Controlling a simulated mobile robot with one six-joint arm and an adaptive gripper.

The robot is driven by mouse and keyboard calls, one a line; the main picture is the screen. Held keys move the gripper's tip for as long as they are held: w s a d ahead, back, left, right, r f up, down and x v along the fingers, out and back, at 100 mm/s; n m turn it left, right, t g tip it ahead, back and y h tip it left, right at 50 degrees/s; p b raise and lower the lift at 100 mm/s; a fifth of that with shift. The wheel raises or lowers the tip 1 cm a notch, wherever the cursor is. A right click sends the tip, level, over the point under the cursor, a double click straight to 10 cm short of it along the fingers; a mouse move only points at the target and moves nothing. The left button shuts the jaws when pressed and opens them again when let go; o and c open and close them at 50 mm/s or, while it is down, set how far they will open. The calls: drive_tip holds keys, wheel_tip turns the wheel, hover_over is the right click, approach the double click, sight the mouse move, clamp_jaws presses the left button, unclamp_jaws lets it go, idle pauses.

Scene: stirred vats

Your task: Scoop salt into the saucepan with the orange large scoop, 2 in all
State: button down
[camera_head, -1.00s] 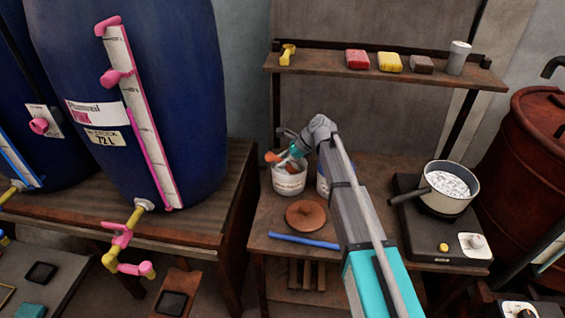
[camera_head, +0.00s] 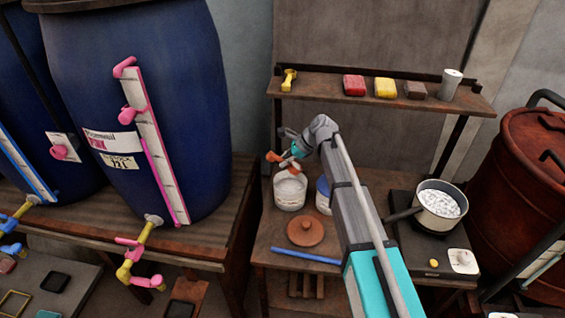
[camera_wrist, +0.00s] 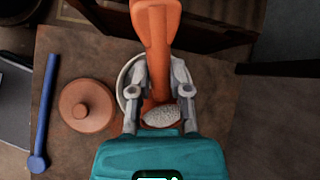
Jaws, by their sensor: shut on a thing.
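My gripper (camera_head: 291,159) is shut on the orange large scoop (camera_wrist: 155,30) and holds it just above the white salt tub (camera_head: 290,194). The scoop also shows as orange parts in the head view (camera_head: 274,157). In the wrist view a heap of white grains (camera_wrist: 161,115) shows at the scoop's bowl, between the fingers; part of the bowl is hidden. The tub, with white salt inside, is partly hidden below the scoop in the wrist view (camera_wrist: 125,78). The saucepan (camera_head: 418,212) stands on the hot plate at the right, with white lumpy contents.
A brown round lid (camera_head: 305,231) and a blue long-handled tool (camera_head: 305,256) lie on the table in front of the tub. A second tub with blue (camera_head: 323,188) stands behind my arm. The hot plate (camera_head: 414,246) has a knob. A shelf (camera_head: 326,88) with blocks hangs above the table.

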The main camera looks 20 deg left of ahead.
wheel_tip(320, 180, up, 22)
drive_tip(key=p, duration=2)
drive_tip(key=shift+f, duration=0.2)
drive_tip(key=shift+s+f, duration=0.1)
